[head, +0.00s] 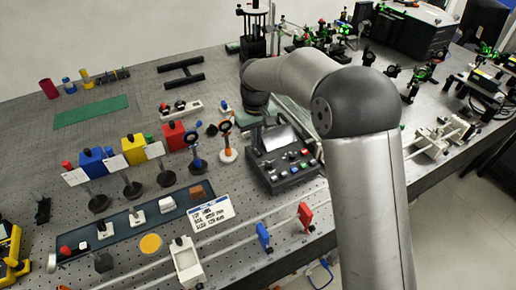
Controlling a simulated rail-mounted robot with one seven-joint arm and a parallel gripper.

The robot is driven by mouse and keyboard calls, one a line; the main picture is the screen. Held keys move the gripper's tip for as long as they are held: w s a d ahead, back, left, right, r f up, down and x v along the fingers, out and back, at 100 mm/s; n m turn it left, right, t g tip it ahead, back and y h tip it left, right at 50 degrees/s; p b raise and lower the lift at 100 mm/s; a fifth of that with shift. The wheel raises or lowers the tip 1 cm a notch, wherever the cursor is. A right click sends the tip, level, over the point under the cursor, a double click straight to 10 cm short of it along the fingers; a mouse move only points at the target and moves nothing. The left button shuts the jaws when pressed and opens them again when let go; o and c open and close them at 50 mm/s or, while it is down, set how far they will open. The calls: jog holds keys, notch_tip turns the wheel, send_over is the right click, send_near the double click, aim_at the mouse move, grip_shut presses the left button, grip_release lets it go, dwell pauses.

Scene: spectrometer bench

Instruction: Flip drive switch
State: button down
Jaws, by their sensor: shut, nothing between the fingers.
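A black control console (283,164) with a tilted grey screen (280,142) and a row of coloured buttons and dark knobs stands right of the table's middle. A small white box (181,109) with red and dark controls on top lies farther back to the left. I cannot tell which control is the drive switch, or how it is set. My gripper (263,118) hangs under the dark wrist just behind the console's screen, above the table. It is shut and empty. Its fingertips are small and hard to make out, and I see no contact with a control.
Lens stands (228,145) and red, yellow and blue blocks (134,148) stand left of the console. A dark tray (147,219) and a label card (212,213) lie in front. Red (305,216) and blue (263,236) pieces stand at the front. A green mat (91,111) is clear.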

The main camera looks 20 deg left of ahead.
aim_at(257, 150)
jog(key=shift+r+p, duration=1.35)
jog(key=shift+r, duration=1)
jog(key=s+d+r+m, duration=0.2)
jog(key=s+d+r, duration=0.25)
jog(key=d, duration=0.55)
jog(key=s+d+r+m, duration=0.25)
jog(key=s+d, duration=0.25)
jog(key=d, duration=0.5)
jog(key=s+d+f+m, duration=0.1)
jog(key=s+d+m, duration=0.1)
jog(key=s+d, duration=0.4)
jog(key=s+d+f+m+t, duration=0.1)
jog(key=s+d+m, duration=0.1)
jog(key=s+d, duration=0.4)
jog(key=s, duration=0.5)
jog(key=shift+s+d+f, duration=0.3)
jog(key=shift+s+f, duration=0.05)
jog(key=shift+f, duration=0.05)
